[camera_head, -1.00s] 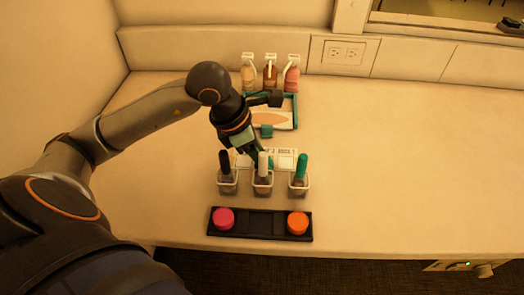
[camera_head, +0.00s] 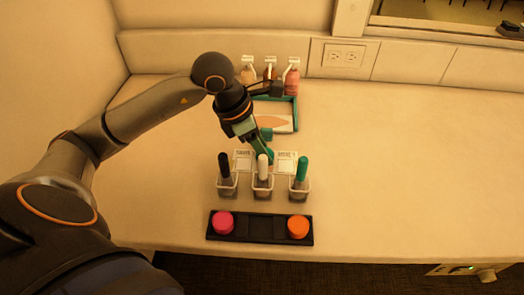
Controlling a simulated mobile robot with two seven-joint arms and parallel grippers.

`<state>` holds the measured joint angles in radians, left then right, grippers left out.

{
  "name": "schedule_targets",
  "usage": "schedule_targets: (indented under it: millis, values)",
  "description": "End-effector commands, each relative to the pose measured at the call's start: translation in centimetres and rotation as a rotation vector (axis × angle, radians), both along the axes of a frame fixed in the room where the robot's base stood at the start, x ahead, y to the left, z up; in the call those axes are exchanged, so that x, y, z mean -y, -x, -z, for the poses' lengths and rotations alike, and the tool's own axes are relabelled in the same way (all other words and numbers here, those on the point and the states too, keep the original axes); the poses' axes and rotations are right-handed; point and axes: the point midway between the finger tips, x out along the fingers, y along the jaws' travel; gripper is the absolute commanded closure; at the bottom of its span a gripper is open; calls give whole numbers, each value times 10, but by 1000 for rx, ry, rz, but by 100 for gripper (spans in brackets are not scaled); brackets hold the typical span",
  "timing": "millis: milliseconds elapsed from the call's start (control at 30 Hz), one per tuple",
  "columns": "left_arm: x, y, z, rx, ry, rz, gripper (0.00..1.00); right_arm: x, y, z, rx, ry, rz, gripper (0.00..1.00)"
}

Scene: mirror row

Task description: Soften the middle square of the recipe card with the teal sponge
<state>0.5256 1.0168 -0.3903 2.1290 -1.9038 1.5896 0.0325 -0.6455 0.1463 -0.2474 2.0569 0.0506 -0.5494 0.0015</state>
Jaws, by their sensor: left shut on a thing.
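My left gripper (camera_head: 254,143) reaches down from the upper left, shut on the teal sponge (camera_head: 265,154). Only a small teal part of the sponge shows below the fingers. The pale recipe card lies behind the three cups; its left square (camera_head: 243,155) and right square (camera_head: 285,157) show. The sponge and the white handle hide the middle square, so I cannot tell whether the sponge touches it. My right gripper is out of view.
Three small clear cups hold a black handle (camera_head: 224,163), a white handle (camera_head: 262,167) and a green handle (camera_head: 302,169). In front is a black tray (camera_head: 262,240) with pink and orange pots. Behind are a teal-rimmed tray (camera_head: 296,113) and bottles (camera_head: 292,82). The table's right is clear.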

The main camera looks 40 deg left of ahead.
Motion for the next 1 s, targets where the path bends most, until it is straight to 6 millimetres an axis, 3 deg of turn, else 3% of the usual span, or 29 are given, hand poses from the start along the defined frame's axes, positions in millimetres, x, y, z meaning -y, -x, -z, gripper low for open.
schedule_targets:
  millis: [300,1000]
  values:
    - [3,4,3,1,0,2,97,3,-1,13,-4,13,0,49]
    - [18,30,8,-12,1,8,97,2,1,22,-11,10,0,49]
